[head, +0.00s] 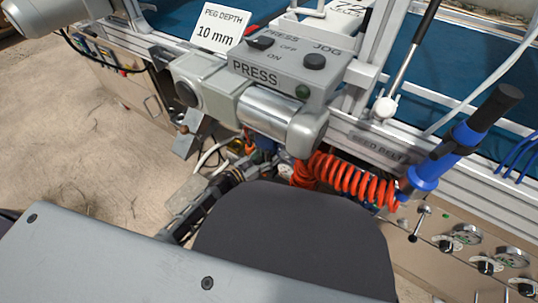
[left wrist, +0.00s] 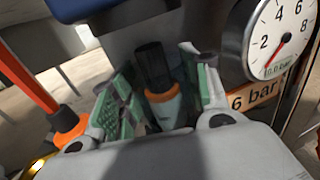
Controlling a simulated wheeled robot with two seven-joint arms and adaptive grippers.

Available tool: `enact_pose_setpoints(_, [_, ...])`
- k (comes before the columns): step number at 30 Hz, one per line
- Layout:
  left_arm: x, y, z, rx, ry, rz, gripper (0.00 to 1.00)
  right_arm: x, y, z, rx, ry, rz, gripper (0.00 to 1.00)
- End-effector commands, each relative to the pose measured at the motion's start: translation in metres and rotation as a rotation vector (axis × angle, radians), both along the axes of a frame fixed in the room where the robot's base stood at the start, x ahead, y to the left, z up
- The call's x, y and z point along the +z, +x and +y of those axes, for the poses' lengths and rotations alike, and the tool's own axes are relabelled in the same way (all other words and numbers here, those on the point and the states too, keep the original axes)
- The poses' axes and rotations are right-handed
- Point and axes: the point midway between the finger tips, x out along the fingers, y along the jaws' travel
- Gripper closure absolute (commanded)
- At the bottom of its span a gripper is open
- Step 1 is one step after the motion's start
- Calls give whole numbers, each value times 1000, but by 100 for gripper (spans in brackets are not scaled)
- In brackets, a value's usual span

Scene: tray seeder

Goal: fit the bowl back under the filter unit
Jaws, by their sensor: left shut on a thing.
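My left gripper (left wrist: 158,88) shows in the left wrist view, its green-padded fingers on both sides of a dark, see-through bowl (left wrist: 152,62) with an orange part low on it. It is shut on this bowl, which stands roughly upright in the picture. A grey body with a dark blue part (left wrist: 85,8), likely the filter unit, is above and behind; I cannot tell whether the bowl touches it. In the head view my left gripper (head: 232,168) reaches below the press, and its fingertips and the bowl are mostly hidden. My right gripper is not in view.
A pressure gauge (left wrist: 282,38) with a "6 bar" label (left wrist: 255,97) is close on the right in the left wrist view. In the head view, the grey press (head: 270,90) overhangs the area, and a coiled orange hose (head: 345,180) hangs right of the gripper.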

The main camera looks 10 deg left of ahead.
Motion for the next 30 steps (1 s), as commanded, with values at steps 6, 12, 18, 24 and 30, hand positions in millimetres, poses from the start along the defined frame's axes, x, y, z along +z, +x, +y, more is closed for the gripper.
enact_pose_setpoints(6, [0,0,0,0,-1,-1,79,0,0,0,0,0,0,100])
enact_pose_setpoints(12, [0,0,0,0,-1,-1,79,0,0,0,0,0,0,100])
enact_pose_setpoints(18, [-2,0,0,0,0,0,79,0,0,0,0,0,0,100])
enact_pose_setpoints(24, [-4,0,0,1,0,0,79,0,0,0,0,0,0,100])
enact_pose_setpoints(30, [-6,0,0,1,0,0,79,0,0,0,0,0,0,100])
